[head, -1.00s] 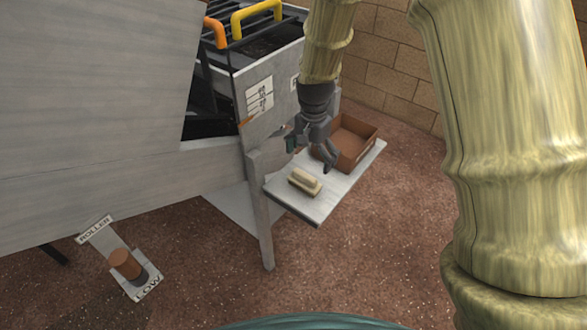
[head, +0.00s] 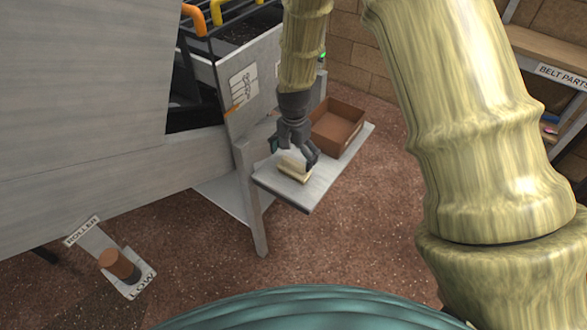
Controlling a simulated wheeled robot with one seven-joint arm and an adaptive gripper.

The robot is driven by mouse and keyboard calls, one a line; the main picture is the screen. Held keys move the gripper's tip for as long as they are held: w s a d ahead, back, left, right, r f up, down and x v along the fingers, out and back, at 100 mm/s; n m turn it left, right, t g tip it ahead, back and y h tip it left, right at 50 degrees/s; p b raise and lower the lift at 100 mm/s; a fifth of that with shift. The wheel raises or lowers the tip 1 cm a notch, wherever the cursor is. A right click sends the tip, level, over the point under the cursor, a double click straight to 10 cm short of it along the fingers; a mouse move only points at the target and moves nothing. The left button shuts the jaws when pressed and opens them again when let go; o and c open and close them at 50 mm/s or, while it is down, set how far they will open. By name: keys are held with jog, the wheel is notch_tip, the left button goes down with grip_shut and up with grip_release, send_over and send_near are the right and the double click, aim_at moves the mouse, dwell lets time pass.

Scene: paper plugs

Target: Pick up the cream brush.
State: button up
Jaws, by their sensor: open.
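The cream brush (head: 294,167) lies on a small grey shelf (head: 305,196) that sticks out from the side of the machine. My gripper (head: 294,157) is directly over the brush, pointing down, with its fingers spread around the brush's upper part. The jaws are open. The fingers hide part of the brush, and I cannot tell whether they touch it.
A brown open box (head: 337,127) stands on the same shelf, just behind and right of the gripper. The grey machine panel (head: 80,90) fills the left. A brown roller (head: 118,264) sits at lower left. A shelf labelled "BELT PARTS" (head: 562,76) is at far right.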

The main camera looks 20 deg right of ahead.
aim_at(294, 162)
jog(key=shift+f, duration=1.55)
jog(key=c, duration=1.1)
jog(key=shift+c, duration=0.2)
jog(key=shift+r, duration=0.9)
jog(key=shift+s+a+r, duration=0.15)
jog(key=shift+s+r, duration=0.05)
jog(key=shift+r, duration=0.75)
jog(key=s+a+b, duration=0.1)
jog(key=s+a, duration=0.3)
jog(key=s, duration=0.2)
jog(key=s+a+r, duration=0.1)
jog(key=s+a, duration=0.3)
jog(key=s, duration=0.3)
jog(key=shift+s+r+b, duration=0.15)
jog(key=shift+r+b, duration=0.05)
jog(key=shift+b, duration=0.15)
